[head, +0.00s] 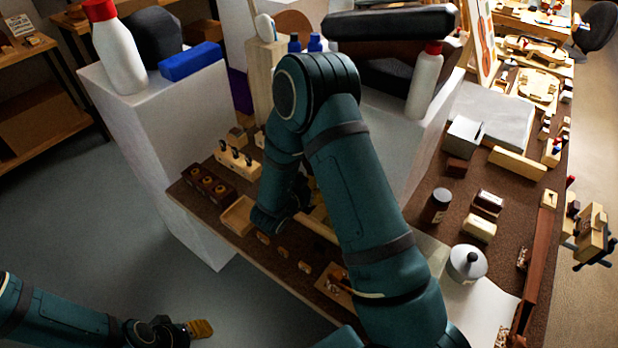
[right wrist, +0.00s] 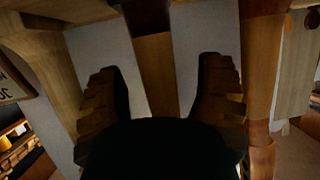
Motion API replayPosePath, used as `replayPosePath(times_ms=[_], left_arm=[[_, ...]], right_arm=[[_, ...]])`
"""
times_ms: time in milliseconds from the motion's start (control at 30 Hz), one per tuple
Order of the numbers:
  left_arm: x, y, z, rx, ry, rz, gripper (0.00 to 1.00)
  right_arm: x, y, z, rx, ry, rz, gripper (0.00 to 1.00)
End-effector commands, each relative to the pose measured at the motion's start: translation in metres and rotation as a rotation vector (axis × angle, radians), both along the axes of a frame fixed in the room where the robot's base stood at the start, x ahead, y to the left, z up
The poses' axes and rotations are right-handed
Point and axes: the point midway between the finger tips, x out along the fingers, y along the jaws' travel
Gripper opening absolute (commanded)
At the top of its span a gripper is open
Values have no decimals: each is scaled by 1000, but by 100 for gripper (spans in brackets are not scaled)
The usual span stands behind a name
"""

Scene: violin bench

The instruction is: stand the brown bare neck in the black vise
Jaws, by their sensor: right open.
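My right arm fills the middle of the head view and hides most of its own gripper (head: 308,188), which is low over the brown bench. In the right wrist view the right gripper (right wrist: 165,75) is open, one ribbed brown finger on each side. A brown wooden piece (right wrist: 156,75) with a dark upper part shows between the fingers; it may be the bare neck, but I cannot tell whether it touches them. I cannot make out the black vise in the head view. My left gripper (head: 192,329) is low at the left, over the floor, its opening unclear.
A small wooden tray (head: 238,216) and a dark holder (head: 209,187) are at the bench's left end. A grey block (head: 170,125) stands behind them. A dark jar (head: 437,206) and a round metal-lidded jar (head: 467,264) stand right of my arm.

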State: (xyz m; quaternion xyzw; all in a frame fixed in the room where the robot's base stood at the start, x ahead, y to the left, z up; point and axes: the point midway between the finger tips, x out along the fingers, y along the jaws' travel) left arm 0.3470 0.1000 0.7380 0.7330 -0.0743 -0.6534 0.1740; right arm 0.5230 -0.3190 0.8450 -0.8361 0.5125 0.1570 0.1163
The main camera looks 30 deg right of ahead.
Motion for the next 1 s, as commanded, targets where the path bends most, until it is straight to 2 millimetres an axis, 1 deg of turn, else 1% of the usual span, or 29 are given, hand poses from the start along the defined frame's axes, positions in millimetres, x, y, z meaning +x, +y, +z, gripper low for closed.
replayPosePath(times_ms=[67, 100, 167, 200, 267, 300, 667, 767, 867, 1000], left_arm=[[0, 0, 0, 0, 0, 0, 47], [0, 0, 0, 0, 0, 0, 47], [0, 0, 0, 0, 0, 0, 47], [0, 0, 0, 0, 0, 0, 47], [0, 0, 0, 0, 0, 0, 47], [0, 0, 0, 0, 0, 0, 47], [0, 0, 0, 0, 0, 0, 47], [0, 0, 2, 0, 0, 0, 47], [-1, 0, 6, 0, 2, -1, 47], [-2, 0, 14, -1, 5, -1, 47]], right_arm=[[0, 0, 0, 0, 0, 0, 67], [0, 0, 0, 0, 0, 0, 69], [0, 0, 0, 0, 0, 0, 48], [0, 0, 0, 0, 0, -1, 34], [0, 0, 0, 0, 0, -1, 12], [0, 0, 0, 0, 0, -1, 0], [-1, 0, 0, 0, 0, -1, 0], [0, 0, 4, 0, 0, -1, 0], [0, 0, 17, -1, -3, -2, 0], [0, 0, 45, 0, -5, -1, 0]])
